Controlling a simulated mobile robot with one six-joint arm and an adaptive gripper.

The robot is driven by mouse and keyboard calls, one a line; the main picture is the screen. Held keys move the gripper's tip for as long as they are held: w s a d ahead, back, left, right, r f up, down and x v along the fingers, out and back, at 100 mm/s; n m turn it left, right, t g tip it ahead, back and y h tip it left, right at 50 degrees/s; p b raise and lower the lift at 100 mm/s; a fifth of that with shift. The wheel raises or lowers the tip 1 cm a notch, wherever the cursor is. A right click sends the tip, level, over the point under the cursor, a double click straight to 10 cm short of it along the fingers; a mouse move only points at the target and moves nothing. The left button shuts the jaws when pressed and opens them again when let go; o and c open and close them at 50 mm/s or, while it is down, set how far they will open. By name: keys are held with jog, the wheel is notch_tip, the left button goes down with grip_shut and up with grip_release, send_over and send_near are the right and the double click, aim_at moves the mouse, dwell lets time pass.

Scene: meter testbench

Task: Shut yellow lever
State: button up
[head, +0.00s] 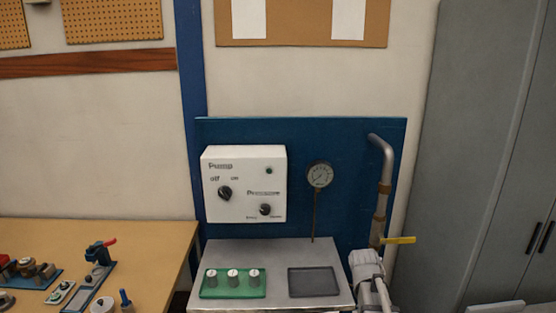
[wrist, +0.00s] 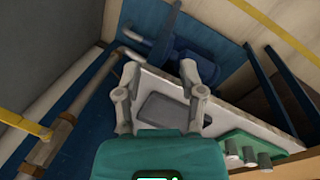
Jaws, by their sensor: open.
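The yellow lever (head: 398,240) sits on a vertical metal pipe (head: 379,215) at the right of the blue panel. It sticks out to the right, crosswise to the pipe. In the wrist view the lever (wrist: 25,124) is at the left edge, partly cut off, beside the pipe (wrist: 65,130). My gripper (wrist: 160,70) is open and empty, its two fingers spread over the dark grey tray. The lever lies to the left of the fingers, apart from them. In the head view, a pale part of my arm (head: 366,268) shows just below the lever; the fingertips are not clear there.
A white control box (head: 245,185) with knobs and a round gauge (head: 320,174) are on the blue panel (head: 345,140). The bench below holds a dark grey tray (head: 314,282) and a green tray (head: 216,291) with several weights. A grey cabinet (head: 490,140) stands at the right.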

jog(key=s+a+f+m+y+b, duration=0.2)
jog(key=s+a+m, duration=0.3)
jog(key=s+a, duration=0.5)
jog(key=shift+s+f+m+g+b, duration=0.15)
jog(key=shift+f+m+g+b, duration=0.2)
jog(key=shift+f, duration=0.4)
jog(key=shift+s, duration=0.1)
